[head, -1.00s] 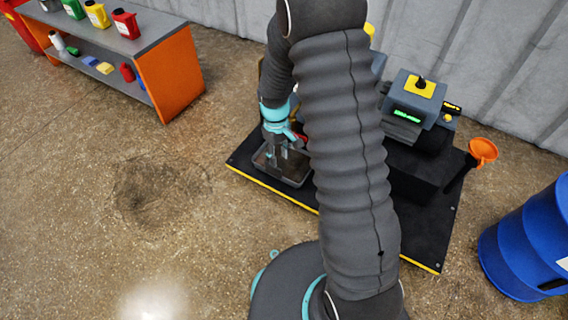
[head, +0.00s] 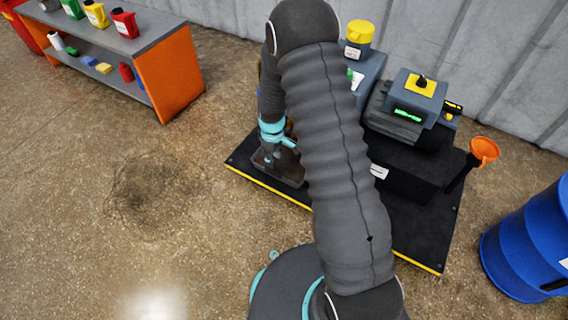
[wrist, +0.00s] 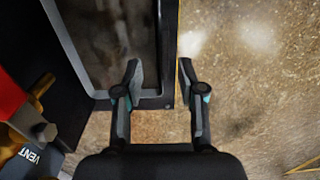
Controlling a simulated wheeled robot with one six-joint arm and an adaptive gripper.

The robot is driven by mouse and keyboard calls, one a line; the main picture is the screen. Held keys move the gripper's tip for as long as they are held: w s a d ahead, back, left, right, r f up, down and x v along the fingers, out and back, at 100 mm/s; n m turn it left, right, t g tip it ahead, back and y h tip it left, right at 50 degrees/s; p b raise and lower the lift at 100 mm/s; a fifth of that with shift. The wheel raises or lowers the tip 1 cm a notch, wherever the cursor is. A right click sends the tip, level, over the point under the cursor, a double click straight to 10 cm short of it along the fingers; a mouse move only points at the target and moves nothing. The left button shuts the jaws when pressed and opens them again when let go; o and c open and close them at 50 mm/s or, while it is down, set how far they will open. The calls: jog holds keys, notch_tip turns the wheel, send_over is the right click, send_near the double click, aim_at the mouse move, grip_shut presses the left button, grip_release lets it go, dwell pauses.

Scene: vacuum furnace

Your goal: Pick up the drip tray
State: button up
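The drip tray is a dark, shallow rectangular tray with a grey rim. In the head view the drip tray (head: 291,174) sits at the left front of the black platform, partly hidden by my arm. In the wrist view its rim (wrist: 66,42) and brownish inside fill the upper left. My gripper (wrist: 160,66) is open, with its fingers either side of the tray's right wall. The left finger appears over the inside, the right finger outside. Contact cannot be told. In the head view my gripper (head: 268,158) is low at the tray and small.
A red and brass valve part marked VENT (wrist: 30,115) stands left of the gripper in the wrist view. An orange-sided shelf (head: 172,75) is at left. Floor at left is clear.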

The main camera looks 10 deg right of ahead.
aim_at(273, 174)
jog(key=shift+s+a+f+b, duration=0.1)
jog(key=shift+a+f+b, duration=0.1)
jog(key=shift+f, duration=1.25)
jog(key=shift+s+a+f+b, duration=0.1)
jog(key=shift+f+b, duration=0.1)
jog(key=shift+f, duration=1.2)
grip_shut()
jog(key=shift+r, duration=0.1)
